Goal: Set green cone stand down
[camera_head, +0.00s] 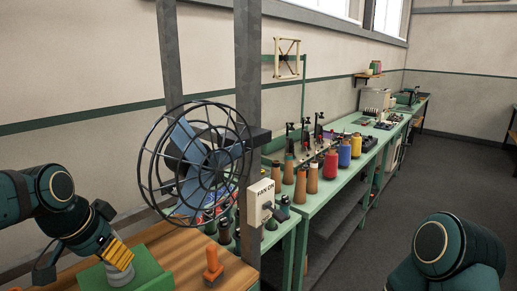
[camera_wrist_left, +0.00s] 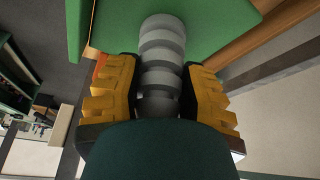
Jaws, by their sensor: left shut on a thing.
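The green cone stand (camera_head: 152,268) is at the lower left of the head view, a green block with a grey ribbed post (camera_wrist_left: 162,50) rising from it. My left gripper (camera_head: 117,253) has its yellow fingers on both sides of the post and is shut on it. In the left wrist view the post stands between the fingers (camera_wrist_left: 160,92), with the green base (camera_wrist_left: 215,30) beyond. The stand is over or on the wooden bench top (camera_head: 185,252); I cannot tell whether its underside touches. My right gripper is out of view.
An orange upright piece (camera_head: 212,268) stands on the bench to the right of the stand. A caged fan (camera_head: 195,160) and a grey post (camera_head: 248,100) rise behind. A switch box (camera_head: 261,201) is near the post. Thread cones (camera_head: 330,165) line the green table (camera_head: 325,190).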

